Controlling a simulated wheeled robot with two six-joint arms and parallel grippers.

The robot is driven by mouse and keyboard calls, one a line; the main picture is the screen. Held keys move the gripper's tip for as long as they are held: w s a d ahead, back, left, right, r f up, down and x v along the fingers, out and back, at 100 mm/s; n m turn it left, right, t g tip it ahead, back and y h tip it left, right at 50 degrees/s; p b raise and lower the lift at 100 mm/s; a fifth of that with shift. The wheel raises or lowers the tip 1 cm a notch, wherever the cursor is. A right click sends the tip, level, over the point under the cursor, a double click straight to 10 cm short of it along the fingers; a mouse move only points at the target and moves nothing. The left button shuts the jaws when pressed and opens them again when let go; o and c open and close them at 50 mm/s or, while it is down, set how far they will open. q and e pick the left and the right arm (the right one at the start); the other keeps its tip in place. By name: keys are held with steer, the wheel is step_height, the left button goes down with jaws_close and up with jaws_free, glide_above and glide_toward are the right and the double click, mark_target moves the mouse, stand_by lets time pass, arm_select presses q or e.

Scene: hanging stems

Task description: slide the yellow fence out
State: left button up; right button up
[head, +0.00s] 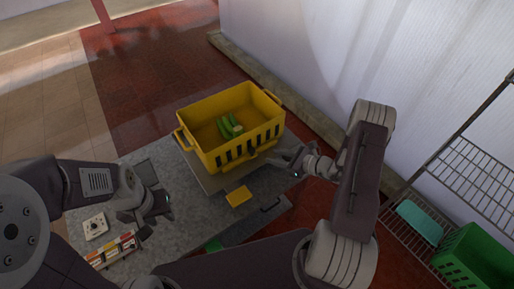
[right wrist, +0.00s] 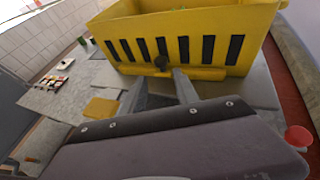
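The yellow fence (head: 250,147) appears to be the slotted front panel of the yellow crate (head: 183,127). It is upright and in place along the crate's near side. My right gripper (head: 272,157) is just in front of the fence. My left gripper (head: 158,210) is open and empty over the table's left part.
Green vegetables (head: 229,127) lie in the crate. A yellow block (head: 238,196) lies on the grey table (head: 190,215) in front of it. A white box (head: 95,226) and a tray of small packs (head: 112,250) are at left. A wire rack (head: 475,180) with a green basket (head: 470,260) is at right.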

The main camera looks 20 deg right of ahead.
mark_target(254, 150)
steer(key=p+x, duration=0.2)
steer(key=x, duration=0.6)
steer(key=shift+w+a+f, duration=0.1)
steer(key=shift+w, duration=0.15)
steer(key=shift+w+a+f, duration=0.25)
steer(key=shift+a, duration=0.05)
steer(key=shift+w+f, duration=0.1)
steer(key=shift+w, duration=0.05)
jaws_close()
steer(key=shift+w, duration=0.15)
stand_by(0.4)
